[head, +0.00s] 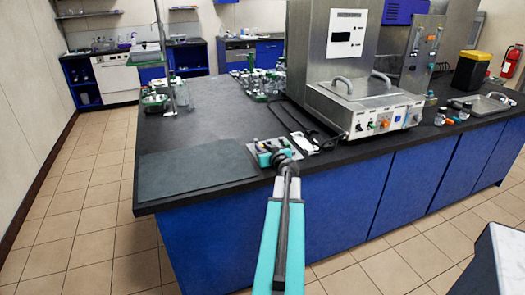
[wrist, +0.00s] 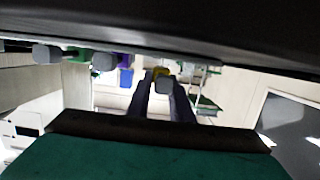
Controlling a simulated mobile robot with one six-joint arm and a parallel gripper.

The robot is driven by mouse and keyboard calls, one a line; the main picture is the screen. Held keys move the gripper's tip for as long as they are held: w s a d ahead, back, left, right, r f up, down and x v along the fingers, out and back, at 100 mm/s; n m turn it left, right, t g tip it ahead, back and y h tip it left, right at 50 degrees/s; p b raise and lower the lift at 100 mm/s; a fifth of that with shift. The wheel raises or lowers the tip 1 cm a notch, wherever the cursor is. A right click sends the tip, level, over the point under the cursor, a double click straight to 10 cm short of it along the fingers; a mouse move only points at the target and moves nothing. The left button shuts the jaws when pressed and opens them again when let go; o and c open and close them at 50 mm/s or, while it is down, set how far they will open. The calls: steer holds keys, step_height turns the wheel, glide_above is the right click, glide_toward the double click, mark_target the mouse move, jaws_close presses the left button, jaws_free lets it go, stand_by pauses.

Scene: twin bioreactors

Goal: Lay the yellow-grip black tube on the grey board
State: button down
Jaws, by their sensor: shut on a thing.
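In the wrist view my gripper (wrist: 160,92) has its two dark fingers close on either side of a small yellow part with a grey end, the yellow-grip black tube (wrist: 159,72). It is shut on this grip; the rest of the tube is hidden. In the head view my gripper (head: 284,158) is at the front edge of the black bench, over a small plate of fittings, and the tube cannot be made out there. The grey board (head: 190,172) lies flat and bare at the bench's front left corner, left of my gripper.
In the wrist view a green grip (wrist: 76,54) and a purple grip (wrist: 121,60) are left of the yellow one, beneath a dark surface. A steel unit (head: 365,105) with black hoses (head: 290,118) is to the right. Glassware (head: 262,83) stands behind.

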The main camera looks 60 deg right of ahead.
steer(key=shift+f, duration=0.65)
steer(key=shift+f, duration=0.2)
steer(key=c, duration=1.6)
jaws_free()
steer(key=shift+r, duration=0.25)
steer(key=shift+b+v, duration=0.95)
steer(key=shift+v, duration=3.45)
steer(key=shift+s+a+r+p, duration=0.2)
steer(key=shift+s+a+p, duration=0.05)
steer(key=shift+p, duration=0.35)
steer(key=p+v, duration=0.2)
steer(key=p, duration=0.2)
steer(key=shift+s+p, duration=0.15)
steer(key=shift+p, duration=0.3)
steer(key=shift+a+f, duration=0.1)
